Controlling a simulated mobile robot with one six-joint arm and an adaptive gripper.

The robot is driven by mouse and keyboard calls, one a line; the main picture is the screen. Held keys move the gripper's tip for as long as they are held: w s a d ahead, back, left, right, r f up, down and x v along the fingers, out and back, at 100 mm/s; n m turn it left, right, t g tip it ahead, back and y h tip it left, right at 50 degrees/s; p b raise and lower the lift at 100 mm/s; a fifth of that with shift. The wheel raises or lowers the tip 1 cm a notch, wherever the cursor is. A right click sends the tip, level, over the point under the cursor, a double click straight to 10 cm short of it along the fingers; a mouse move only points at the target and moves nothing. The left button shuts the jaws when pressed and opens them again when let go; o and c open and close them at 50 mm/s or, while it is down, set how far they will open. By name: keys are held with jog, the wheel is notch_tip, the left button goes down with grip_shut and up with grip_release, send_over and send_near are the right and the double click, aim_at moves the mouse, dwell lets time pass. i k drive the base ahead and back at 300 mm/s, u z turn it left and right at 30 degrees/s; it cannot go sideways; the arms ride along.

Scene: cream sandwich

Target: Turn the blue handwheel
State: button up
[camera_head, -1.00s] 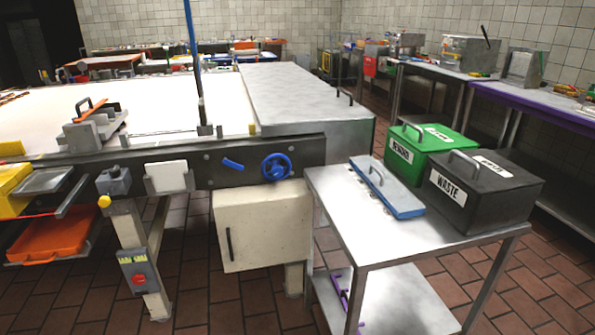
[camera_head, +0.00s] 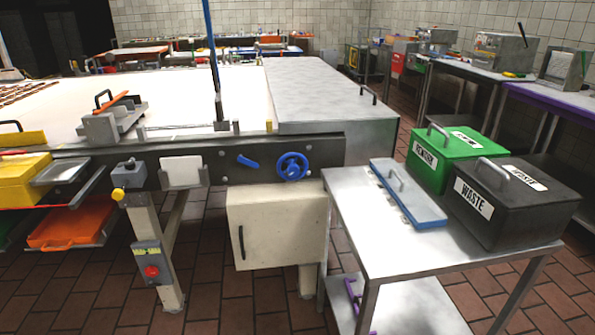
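The blue handwheel (camera_head: 292,167) is a small spoked wheel on the dark side rail (camera_head: 215,174) of the conveyor machine, right of the picture's middle. A short blue lever (camera_head: 247,161) sits just left of it on the same rail. The front of the wheel is unobstructed. My gripper is not in view.
A cream cabinet (camera_head: 277,228) hangs below the wheel. A control post (camera_head: 150,262) stands left. Tiled floor in front is free.

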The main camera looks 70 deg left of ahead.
aim_at(293, 170)
jog(key=u, duration=0.05)
jog(key=k, duration=1.2)
jog(key=u, duration=1.85)
jog(key=i, duration=0.6)
jog(key=u, duration=0.05)
